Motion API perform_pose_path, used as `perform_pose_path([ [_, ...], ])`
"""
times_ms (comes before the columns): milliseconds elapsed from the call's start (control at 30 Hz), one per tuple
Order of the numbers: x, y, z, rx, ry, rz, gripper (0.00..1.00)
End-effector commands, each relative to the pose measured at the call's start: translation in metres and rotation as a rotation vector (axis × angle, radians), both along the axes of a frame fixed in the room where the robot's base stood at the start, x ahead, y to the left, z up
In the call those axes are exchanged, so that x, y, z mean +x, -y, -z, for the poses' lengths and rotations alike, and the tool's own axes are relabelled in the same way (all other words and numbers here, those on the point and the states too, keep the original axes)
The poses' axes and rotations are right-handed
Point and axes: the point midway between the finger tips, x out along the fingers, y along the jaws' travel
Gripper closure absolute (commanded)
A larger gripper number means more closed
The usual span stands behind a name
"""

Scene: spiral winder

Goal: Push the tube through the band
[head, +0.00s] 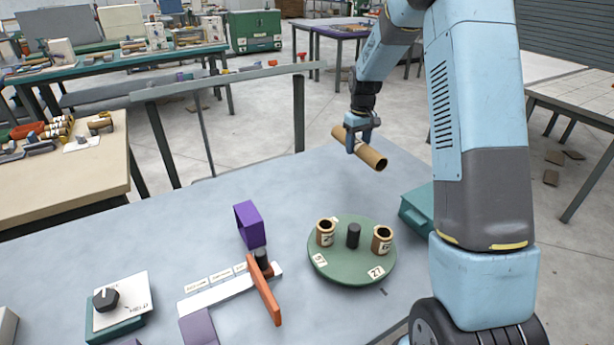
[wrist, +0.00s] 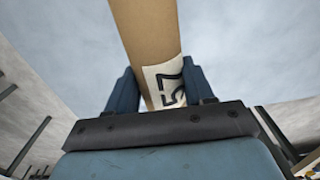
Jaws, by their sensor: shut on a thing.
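My gripper (head: 359,142) is shut on a brown cardboard tube (head: 372,156), held above the far right part of the grey table. The tube lies roughly level, its open end toward the lower right. In the wrist view the tube (wrist: 148,40) passes between both fingers and carries a white label (wrist: 166,85) with dark marks.
A green turntable (head: 335,262) bears two short labelled tubes (head: 325,233) (head: 382,240) and a black peg (head: 353,236). A teal box (head: 416,208) sits at its right. A dial box (head: 118,304) stands at left. The table's far middle is clear.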

Motion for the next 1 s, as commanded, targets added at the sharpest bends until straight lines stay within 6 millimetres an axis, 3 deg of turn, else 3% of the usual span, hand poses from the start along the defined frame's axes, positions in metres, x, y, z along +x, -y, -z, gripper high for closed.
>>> perform_pose_path([
  [167, -0.031, -0.047, -0.002, 0.005, 0.001, -0.339, 0.79],
  [500, -0.114, -0.135, -0.002, 0.006, 0.001, -1.138, 0.79],
  [700, -0.151, -0.162, -0.002, 0.002, 0.003, -1.468, 0.79],
  [1000, -0.166, -0.172, 0.000, 0.001, 0.003, -1.609, 0.79],
])
